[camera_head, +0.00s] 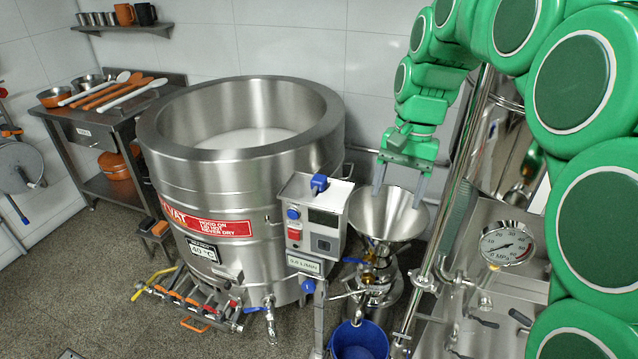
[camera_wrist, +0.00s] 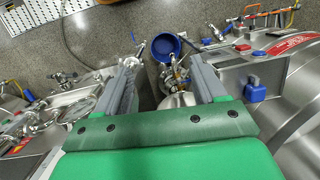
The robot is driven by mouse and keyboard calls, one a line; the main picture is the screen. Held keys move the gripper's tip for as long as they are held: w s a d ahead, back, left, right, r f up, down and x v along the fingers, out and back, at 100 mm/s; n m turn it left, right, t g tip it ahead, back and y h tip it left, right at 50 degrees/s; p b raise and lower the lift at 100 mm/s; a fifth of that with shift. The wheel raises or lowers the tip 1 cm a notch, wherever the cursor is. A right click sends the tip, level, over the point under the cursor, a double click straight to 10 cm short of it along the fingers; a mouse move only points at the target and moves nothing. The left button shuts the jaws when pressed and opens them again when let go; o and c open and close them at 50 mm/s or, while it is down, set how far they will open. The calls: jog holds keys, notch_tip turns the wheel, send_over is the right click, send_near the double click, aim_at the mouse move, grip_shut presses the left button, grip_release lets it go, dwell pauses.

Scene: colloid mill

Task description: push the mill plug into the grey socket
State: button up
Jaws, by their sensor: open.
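A blue plug-like piece (camera_head: 319,183), which I take for the mill plug, sits on top of the steel control box (camera_head: 340,196). It also shows in the wrist view (camera_wrist: 256,91), right of my fingers. A dark grey square fitting (camera_head: 323,244), likely the grey socket, is low on the box's front; its opening is too small to make out. My gripper (camera_head: 398,192) is open and empty, pointing down over the steel funnel (camera_head: 385,215), to the right of the box and apart from the plug. In the wrist view my gripper (camera_wrist: 163,72) has its fingers spread wide.
A large steel vat (camera_head: 240,200) stands left of the box. A blue bucket (camera_head: 360,340) is on the floor below the funnel. A pressure gauge (camera_head: 506,245) and steel pipes are at the right. Valves and hoses (camera_head: 190,300) line the vat's front foot.

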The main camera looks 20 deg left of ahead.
jog(key=w+a+f+t, duration=0.1)
jog(key=w+a+f, duration=0.1)
jog(key=w+a, duration=0.85)
send_over(319, 178)
jog(key=f, duration=0.3)
jog(key=shift+w+d+n+t+h, duration=0.2)
jog(key=shift+d+n+t+h, duration=0.1)
jog(key=shift+d+t+h, duration=0.1)
jog(key=shift+w+a+f, duration=0.15)
jog(key=shift+a+f, duration=0.05)
jog(key=shift+a, duration=0.4)
jog(key=shift+f, duration=0.15)
jog(key=shift+f, duration=1.15)
jog(key=shift+f, duration=0.1)
jog(key=shift+s+d+f, duration=0.1)
jog(key=shift+s+f, duration=0.05)
jog(key=shift+f, duration=1.15)
jog(key=shift+s+d+f, duration=0.1)
jog(key=shift+f, duration=1.15)
jog(key=shift+c, duration=0.3)
